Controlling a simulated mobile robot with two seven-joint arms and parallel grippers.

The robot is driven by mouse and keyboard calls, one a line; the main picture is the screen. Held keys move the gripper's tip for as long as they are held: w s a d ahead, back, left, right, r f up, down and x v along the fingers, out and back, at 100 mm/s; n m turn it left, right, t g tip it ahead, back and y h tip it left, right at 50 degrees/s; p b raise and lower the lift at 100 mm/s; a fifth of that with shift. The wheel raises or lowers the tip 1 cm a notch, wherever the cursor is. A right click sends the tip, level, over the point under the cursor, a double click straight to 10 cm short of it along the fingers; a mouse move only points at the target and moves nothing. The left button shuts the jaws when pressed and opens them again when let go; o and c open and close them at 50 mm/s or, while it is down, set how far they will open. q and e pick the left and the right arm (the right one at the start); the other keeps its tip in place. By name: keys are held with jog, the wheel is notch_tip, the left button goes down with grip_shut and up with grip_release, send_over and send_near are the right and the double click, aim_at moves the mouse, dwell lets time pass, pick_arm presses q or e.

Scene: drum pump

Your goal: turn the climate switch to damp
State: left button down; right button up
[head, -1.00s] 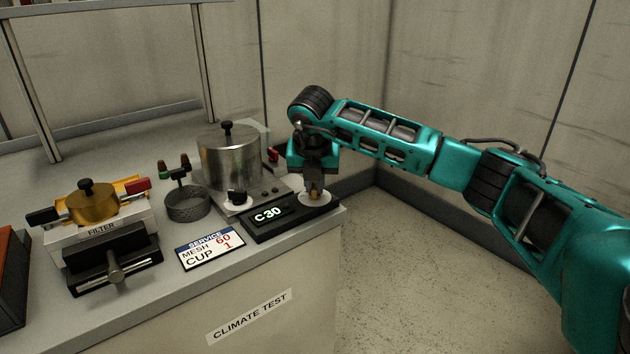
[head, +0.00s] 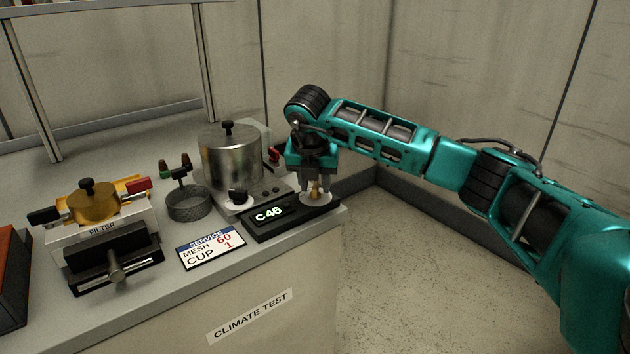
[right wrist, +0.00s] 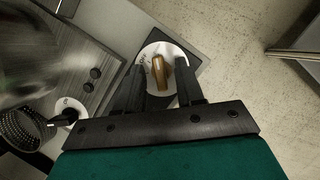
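A brass knob (head: 316,190) stands on a round white dial (head: 307,200) at the right end of the black display panel (head: 290,221). The panel reads what looks like C 46. My right gripper (head: 317,186) is over the knob, pointing down, with its fingers apart. In the right wrist view the knob (right wrist: 160,72) sits between the open fingertips (right wrist: 160,82), with gaps on both sides. My left gripper is out of view.
A metal pot (head: 230,158) on a base with a black knob (head: 238,197) stands left of the gripper. A mesh cup (head: 188,204), filter unit (head: 100,228) and service card (head: 210,247) are further left. The bench edge is close by on the right.

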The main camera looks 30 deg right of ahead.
pick_arm(q)
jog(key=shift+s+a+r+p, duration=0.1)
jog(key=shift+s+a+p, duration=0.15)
jog(key=shift+p, duration=0.35)
pick_arm(e)
jog(key=v, duration=1.3)
